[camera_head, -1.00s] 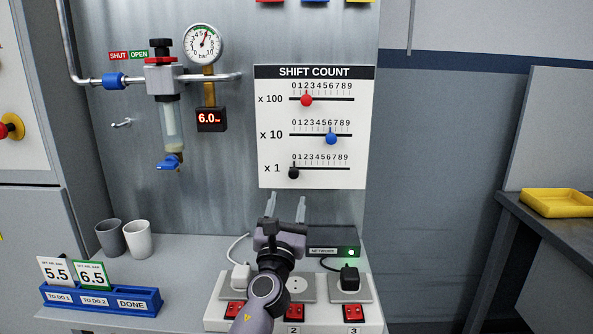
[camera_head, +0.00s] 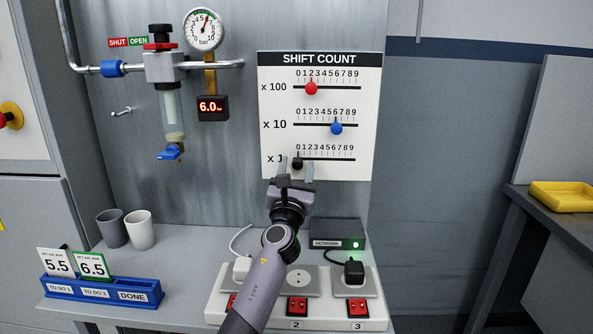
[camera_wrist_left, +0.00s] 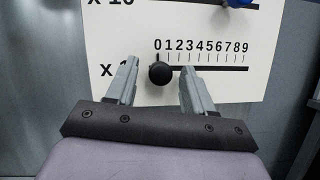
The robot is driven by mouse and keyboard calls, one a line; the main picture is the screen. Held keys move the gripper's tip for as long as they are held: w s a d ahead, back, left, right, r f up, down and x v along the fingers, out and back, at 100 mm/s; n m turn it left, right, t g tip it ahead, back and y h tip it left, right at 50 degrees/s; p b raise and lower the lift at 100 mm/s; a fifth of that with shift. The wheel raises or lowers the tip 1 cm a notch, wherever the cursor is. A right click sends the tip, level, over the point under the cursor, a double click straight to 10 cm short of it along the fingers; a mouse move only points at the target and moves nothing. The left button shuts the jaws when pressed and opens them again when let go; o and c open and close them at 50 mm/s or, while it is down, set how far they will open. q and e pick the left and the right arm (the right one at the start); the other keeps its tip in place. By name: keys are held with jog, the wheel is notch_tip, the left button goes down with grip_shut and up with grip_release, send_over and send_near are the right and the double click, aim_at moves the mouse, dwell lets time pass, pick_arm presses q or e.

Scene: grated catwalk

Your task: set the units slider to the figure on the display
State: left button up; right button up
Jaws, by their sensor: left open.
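The SHIFT COUNT panel (camera_head: 318,118) on the back wall has three slider rows. The units slider is the black knob (camera_head: 298,164) on the bottom x 1 row, under the 0 of its scale. It also shows in the left wrist view (camera_wrist_left: 159,72). My left gripper (camera_head: 296,169) is open at that row. Its fingertips (camera_wrist_left: 157,80) are on either side of the knob, apart from it. The right gripper is not in view. A small display (camera_head: 212,107) under the gauge reads 6.0 in red.
The red x 100 knob (camera_head: 311,88) is near 2 and the blue x 10 knob (camera_head: 336,128) near 6. Below are a power strip (camera_head: 225,311) with plugs and a network box (camera_head: 336,233). Two cups (camera_head: 139,231) and a blue card rack (camera_head: 101,292) are left.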

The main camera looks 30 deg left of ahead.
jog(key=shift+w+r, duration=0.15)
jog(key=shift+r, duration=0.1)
pick_arm(q)
grip_shut()
jog(key=shift+w+d, duration=0.3)
jog(key=shift+d, duration=0.1)
jog(key=b, duration=0.4)
send_near(339, 156)
jog(key=x, duration=0.5)
jog(key=shift+w+d+r, duration=0.15)
jog(key=shift+d, duration=0.15)
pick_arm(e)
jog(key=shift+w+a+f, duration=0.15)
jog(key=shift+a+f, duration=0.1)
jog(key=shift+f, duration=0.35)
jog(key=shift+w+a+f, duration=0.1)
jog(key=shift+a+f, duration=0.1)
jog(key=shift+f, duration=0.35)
pick_arm(q)
grip_release()
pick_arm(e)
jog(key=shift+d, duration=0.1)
